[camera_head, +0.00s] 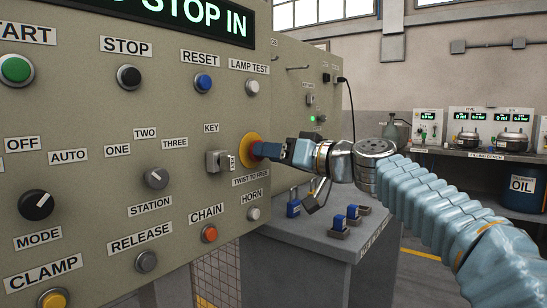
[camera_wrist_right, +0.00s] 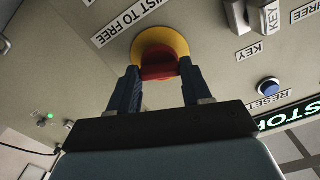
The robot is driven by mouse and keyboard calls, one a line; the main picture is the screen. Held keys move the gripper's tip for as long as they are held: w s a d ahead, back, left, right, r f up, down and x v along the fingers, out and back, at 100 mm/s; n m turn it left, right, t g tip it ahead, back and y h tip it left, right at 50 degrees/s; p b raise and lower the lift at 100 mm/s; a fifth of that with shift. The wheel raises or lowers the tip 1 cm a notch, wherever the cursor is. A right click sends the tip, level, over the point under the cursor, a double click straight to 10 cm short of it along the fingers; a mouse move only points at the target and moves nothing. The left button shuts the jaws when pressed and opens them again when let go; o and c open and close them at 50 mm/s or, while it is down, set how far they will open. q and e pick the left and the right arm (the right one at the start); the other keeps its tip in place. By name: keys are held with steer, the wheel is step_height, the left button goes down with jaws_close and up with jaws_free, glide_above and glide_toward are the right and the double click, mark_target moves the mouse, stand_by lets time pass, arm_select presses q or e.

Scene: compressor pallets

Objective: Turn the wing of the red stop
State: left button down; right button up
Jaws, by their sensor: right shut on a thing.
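The red stop (camera_wrist_right: 158,68) is a red knob on a round yellow plate, set in the beige panel. In the right wrist view it sits between the fingertips of my right gripper (camera_wrist_right: 160,78), one finger on each side. In the head view the red stop (camera_head: 262,150) is mostly hidden by the blue fingers of my right gripper (camera_head: 264,149), and its yellow plate (camera_head: 247,150) shows at the left. The gripper is shut on it. The wing's exact angle is hard to tell. A "TWIST TO FREE" label is just below. My left gripper is not in view.
The key switch (camera_head: 219,161) sticks out close left of the stop. The blue reset button (camera_head: 204,82) and horn button (camera_head: 253,213) are nearby. A grey cabinet (camera_head: 300,246) with blue padlocks stands below right. A bench with equipment (camera_head: 480,154) is at the back.

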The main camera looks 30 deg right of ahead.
steer(key=shift+m, duration=1.5)
steer(key=o, duration=1.1)
steer(key=shift+c, duration=0.2)
steer(key=shift+s, duration=0.1)
steer(key=b+v, duration=0.3)
steer(key=v, duration=1)
steer(key=shift+s, duration=0.3)
steer(key=shift+d, duration=0.1)
